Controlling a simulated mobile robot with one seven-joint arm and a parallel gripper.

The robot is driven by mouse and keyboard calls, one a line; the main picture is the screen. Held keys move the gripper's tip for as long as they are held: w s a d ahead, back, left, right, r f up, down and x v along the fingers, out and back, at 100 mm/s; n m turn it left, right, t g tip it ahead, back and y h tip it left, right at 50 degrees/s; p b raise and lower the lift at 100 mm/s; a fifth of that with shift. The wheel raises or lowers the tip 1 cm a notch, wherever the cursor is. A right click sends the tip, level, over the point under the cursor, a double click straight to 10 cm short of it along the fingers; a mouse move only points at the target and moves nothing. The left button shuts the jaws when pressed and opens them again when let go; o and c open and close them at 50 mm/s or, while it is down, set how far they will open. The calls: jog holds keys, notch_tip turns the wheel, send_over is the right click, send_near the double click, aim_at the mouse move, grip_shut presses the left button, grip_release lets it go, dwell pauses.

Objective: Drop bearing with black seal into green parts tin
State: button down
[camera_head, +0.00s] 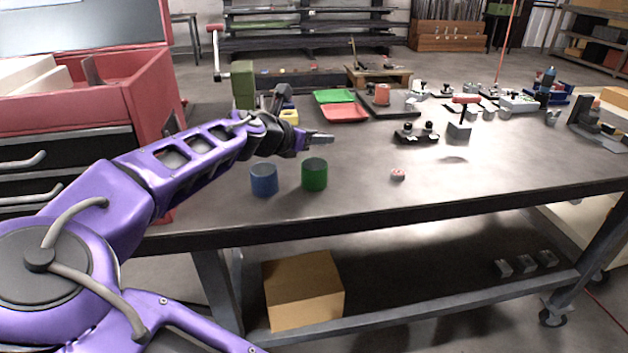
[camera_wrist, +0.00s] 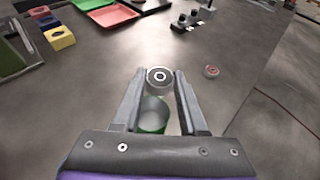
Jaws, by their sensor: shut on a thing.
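My gripper (camera_head: 322,138) is shut on a bearing with a dark seal (camera_wrist: 160,78), which sits between the fingertips in the wrist view. In the head view the held bearing is too small to make out. The green parts tin (camera_head: 314,175) stands upright on the bench, below my gripper. In the wrist view the green tin (camera_wrist: 153,115) shows between the fingers, nearer the palm than the bearing and partly hidden by them. My gripper and the bearing are above the tin, not touching it in the head view.
A blue tin (camera_head: 264,180) stands left of the green one. A bearing with a red seal (camera_head: 398,174) lies to the right, near the front edge. Green (camera_head: 334,96) and red (camera_head: 344,113) trays lie farther back. Bench between the green tin and red-sealed bearing is clear.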

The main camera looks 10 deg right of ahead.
jog(key=shift+c, duration=1.8)
grip_release()
jog(key=shift+a, duration=0.1)
jog(key=p+v, duration=0.3)
jog(key=v, duration=1.4)
jog(key=shift+s+a, duration=0.1)
